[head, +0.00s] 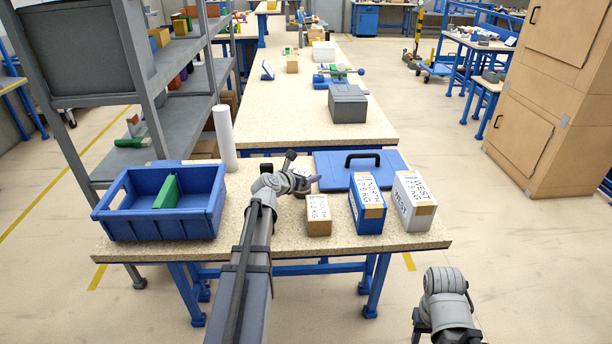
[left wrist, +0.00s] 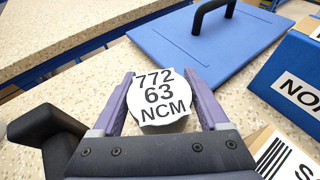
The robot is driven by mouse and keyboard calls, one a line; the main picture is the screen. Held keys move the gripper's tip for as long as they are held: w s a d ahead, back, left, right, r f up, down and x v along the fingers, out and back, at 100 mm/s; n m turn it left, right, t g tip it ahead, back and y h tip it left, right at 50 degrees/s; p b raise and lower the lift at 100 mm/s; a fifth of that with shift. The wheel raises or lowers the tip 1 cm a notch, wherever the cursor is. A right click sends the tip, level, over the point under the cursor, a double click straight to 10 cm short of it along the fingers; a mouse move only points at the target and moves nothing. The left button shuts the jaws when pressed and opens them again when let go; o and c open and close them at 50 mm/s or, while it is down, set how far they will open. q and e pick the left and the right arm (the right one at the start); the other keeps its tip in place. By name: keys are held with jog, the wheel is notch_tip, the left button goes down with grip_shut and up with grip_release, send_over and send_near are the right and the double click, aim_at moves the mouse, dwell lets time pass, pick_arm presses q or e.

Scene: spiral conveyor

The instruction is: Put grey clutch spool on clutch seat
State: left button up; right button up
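The grey clutch spool (left wrist: 160,103) is a short cylinder with a white top marked 772 63 NCM, seen in the left wrist view. My left gripper (left wrist: 160,88) has its purple fingers on both sides of it, appearing to touch it. In the head view my left gripper (head: 304,181) is low over the near table, in front of the blue board, and largely hides the spool. Whether the spool rests on the table is unclear. My right gripper (head: 446,312) is at the lower right, off the table, its fingers unclear. I cannot make out the clutch seat.
A blue board (head: 332,167) with a black handle lies behind the gripper. The SOUTH box (head: 318,215), NORTH box (head: 368,204) and WEST box (head: 413,203) stand to the right. A blue bin (head: 196,222) with a green divider and a white tube (head: 224,138) are left.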

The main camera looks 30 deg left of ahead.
pick_arm(q)
jog(key=o, duration=0.3)
jog(key=shift+r+p, duration=0.3)
jog(key=p+v, duration=0.4)
jog(key=v, duration=0.8)
